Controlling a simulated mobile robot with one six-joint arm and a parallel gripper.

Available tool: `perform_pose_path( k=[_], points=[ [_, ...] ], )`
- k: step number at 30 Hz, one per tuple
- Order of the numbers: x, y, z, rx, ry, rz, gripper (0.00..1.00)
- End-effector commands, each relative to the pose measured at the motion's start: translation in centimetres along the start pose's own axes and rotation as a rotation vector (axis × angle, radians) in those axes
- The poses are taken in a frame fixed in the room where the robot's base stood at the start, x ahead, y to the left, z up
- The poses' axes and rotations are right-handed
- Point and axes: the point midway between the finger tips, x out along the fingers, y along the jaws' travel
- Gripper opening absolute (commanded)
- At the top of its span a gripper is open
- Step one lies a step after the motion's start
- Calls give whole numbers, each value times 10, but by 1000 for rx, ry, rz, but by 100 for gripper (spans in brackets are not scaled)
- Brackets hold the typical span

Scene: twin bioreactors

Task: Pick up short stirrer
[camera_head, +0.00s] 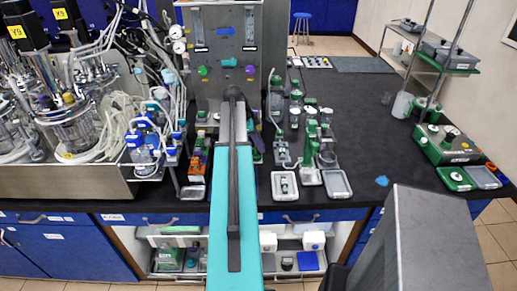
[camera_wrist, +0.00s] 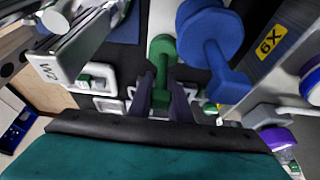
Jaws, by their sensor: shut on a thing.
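In the wrist view, my gripper (camera_wrist: 162,88) has its two dark fingers on either side of a short green piece (camera_wrist: 163,50) with a rounded head and a narrow stem. This looks like the short stirrer, and the gripper is shut on it. A larger blue piece (camera_wrist: 205,38) of similar shape is just to its right, apart from the fingers. In the head view, my teal arm reaches over the bench towards the grey upright panel and hides the gripper and the stirrer.
The black bench (camera_head: 375,130) has free room right of centre. Glassware and tubing crowd the steel tray (camera_head: 60,182) at left. The grey panel (camera_head: 222,55) stands behind my arm. Small trays (camera_head: 285,186) lie near the front edge. A green-based instrument (camera_head: 445,145) stands at right.

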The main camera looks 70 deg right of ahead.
Motion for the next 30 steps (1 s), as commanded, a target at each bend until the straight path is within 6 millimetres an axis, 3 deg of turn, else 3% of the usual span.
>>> perform_pose_path(
  k=[8, 24, 30],
  points=[
    [-16, -1, -7, 1, 0, -2, 0],
    [-77, -1, -32, 2, 1, -2, 0],
    [-88, -1, -37, 0, 1, -1, 0]
  ],
)
